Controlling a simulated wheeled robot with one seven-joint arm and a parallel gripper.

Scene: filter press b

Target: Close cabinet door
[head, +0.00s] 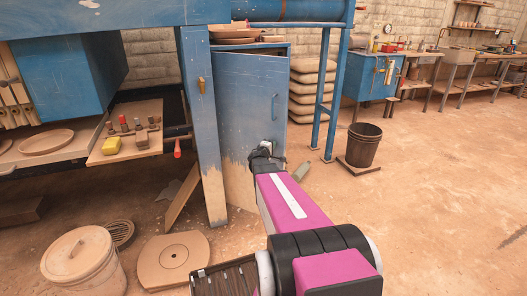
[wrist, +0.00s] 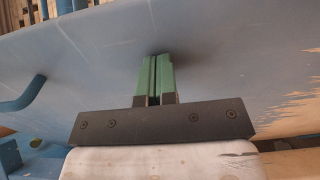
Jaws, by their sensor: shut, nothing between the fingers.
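The blue cabinet door (head: 243,100) is a tall panel with paint worn off along its bottom. Its bar handle (head: 275,107) is near the right edge; the handle (wrist: 24,95) also shows at the left of the wrist view. My gripper (head: 265,146) is at the door's lower right, below the handle. In the wrist view its green fingers (wrist: 156,62) are shut together, empty, with the tips at or very near the door surface (wrist: 215,50).
A blue post (head: 203,120) stands just left of the door. A leaning board, a round plate (head: 172,258) and a bucket (head: 84,262) are on the floor at left. A dark bucket (head: 364,146) stands at right. The floor at right is mostly clear.

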